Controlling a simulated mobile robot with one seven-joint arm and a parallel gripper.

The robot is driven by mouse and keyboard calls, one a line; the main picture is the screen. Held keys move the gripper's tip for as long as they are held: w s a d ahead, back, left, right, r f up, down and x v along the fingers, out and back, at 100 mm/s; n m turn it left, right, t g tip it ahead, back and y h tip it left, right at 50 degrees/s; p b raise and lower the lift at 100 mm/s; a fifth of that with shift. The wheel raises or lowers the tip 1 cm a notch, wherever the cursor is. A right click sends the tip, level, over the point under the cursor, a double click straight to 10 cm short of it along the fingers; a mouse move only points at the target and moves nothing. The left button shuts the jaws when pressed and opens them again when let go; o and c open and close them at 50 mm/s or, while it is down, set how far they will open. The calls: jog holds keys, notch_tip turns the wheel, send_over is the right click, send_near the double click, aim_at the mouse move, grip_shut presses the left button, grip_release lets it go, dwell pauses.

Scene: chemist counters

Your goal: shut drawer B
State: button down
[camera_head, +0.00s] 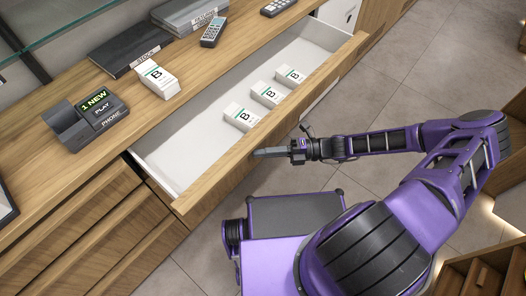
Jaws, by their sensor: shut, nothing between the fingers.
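A wide drawer (188,203) with a wooden front and white inside stands open below the counter. Its label is not visible, so I cannot tell from a letter on it that it is drawer B. Three white boxes marked B lie in it: one on the left (241,117), one in the middle (268,95) and one on the right (290,77). My gripper (258,153) is shut and empty. It is at the outer side of the drawer front, near its middle, pointing left. I cannot tell whether it touches the front.
On the wooden counter (200,75) are another B box (158,80), a phone dock (87,122), a dark STOCK binder (130,50) and a remote (213,32). A closed set of drawers (85,215) is at lower left. Tiled floor (400,75) is clear at right.

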aim_at(252, 123)
jog(key=w+a+b, duration=0.4)
jog(key=w+a, duration=1)
jog(key=shift+w+a+f, duration=0.1)
jog(key=shift+w+a, duration=0.2)
jog(key=shift+a, duration=0.05)
jog(key=shift+w+a+b, duration=0.3)
jog(key=shift+w+a, duration=0.1)
jog(key=shift+w, duration=0.05)
jog(key=shift+w+a+r, duration=0.15)
jog(key=shift+w+r, duration=0.05)
jog(key=shift+r, duration=0.1)
jog(key=shift+s+d+p, duration=0.25)
jog(key=shift+s+p, duration=0.1)
jog(key=shift+s+d+p, duration=0.6)
jog(key=shift+s+d, duration=0.4)
jog(key=shift+s, duration=0.05)
jog(key=d, duration=1)
jog(key=shift+s+d+f, duration=0.2)
jog(key=shift+d, duration=0.15)
